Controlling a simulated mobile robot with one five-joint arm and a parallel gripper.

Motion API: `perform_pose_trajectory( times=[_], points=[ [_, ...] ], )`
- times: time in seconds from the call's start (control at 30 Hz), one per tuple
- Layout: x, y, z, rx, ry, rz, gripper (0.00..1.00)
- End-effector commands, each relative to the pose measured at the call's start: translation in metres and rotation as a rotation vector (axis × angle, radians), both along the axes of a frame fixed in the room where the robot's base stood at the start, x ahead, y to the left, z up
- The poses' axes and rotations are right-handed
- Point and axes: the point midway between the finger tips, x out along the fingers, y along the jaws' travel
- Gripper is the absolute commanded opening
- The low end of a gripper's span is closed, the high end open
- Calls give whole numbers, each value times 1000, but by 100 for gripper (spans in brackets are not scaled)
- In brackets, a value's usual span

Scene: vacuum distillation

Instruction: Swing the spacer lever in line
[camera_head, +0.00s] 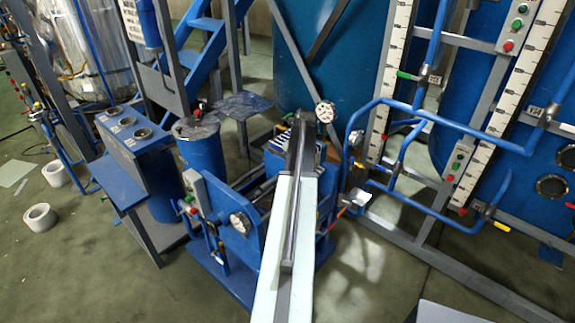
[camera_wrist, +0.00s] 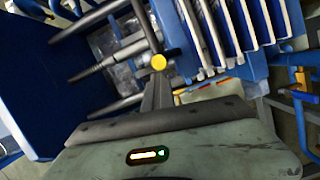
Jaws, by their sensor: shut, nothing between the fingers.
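In the wrist view a dark rod with a round yellow knob (camera_wrist: 158,62) at its lower end stands just beyond my fingertips. It looks like the spacer lever, but I cannot be sure. My gripper (camera_wrist: 158,80) is shut and empty, with its fingertips just below the knob in the picture. I cannot tell whether they touch it. In the head view my gripper (camera_head: 303,118) is over the blue plate press (camera_head: 247,232), and my arm covers much of it. The lever cannot be made out there.
White-edged plates (camera_wrist: 225,40) stand close to the right of the knob in the wrist view. Grey horizontal bars (camera_wrist: 105,65) lie left of it. In the head view a pressure gauge (camera_head: 325,112) is right beside my gripper, and blue pipes (camera_head: 400,190) stand further right.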

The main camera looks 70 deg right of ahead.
Motion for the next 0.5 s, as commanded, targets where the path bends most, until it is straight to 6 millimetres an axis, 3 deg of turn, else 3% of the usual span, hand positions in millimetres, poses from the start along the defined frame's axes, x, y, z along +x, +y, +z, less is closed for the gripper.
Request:
perform_pose_trajectory(
  times=[0.5],
  points=[
    [-11,-13,1,0,-2,-29,0]
  ],
)
